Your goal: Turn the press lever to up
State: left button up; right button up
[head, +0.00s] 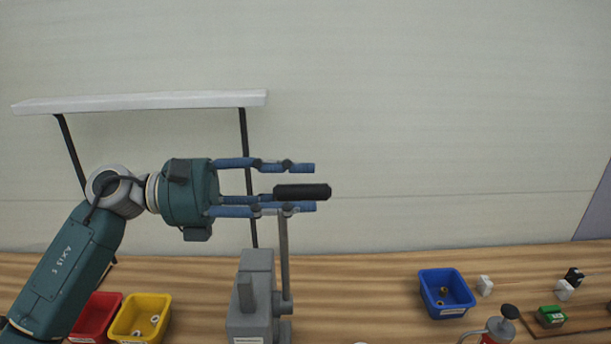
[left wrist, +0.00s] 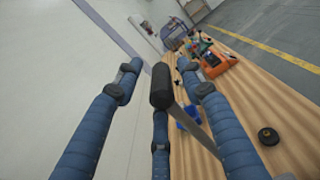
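The grey press (head: 252,300) stands on the wooden bench. Its lever (head: 284,250) points straight up from a pivot on the press's right side and ends in a black handle (head: 308,192). My left gripper (head: 305,189) reaches in from the left with its blue fingers spread around the level of the handle. In the left wrist view the handle (left wrist: 161,86) lies between the open fingers, which show a gap on both sides. I cannot tell whether the lower finger touches the handle or the lever. My right gripper is in neither view.
A red bin (head: 95,310) and a yellow bin (head: 128,325) stand left of the press. A blue bin (head: 432,305) with small parts stands to its right, by a grey and red object (head: 497,330). A white shelf (head: 140,102) on dark posts rises behind my left arm.

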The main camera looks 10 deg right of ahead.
pick_arm(q)
jog(key=shift+s+d, duration=0.15)
jog(key=shift+d, duration=0.65)
grip_shut()
jog(key=w, duration=0.1)
jog(key=w+n+b, duration=0.1)
jog(key=w, duration=0.1)
jog(key=w+n+b, duration=0.1)
jog(key=w, duration=0.1)
jog(key=shift+d, duration=0.35)
grip_release()
jog(key=shift+f, duration=0.1)
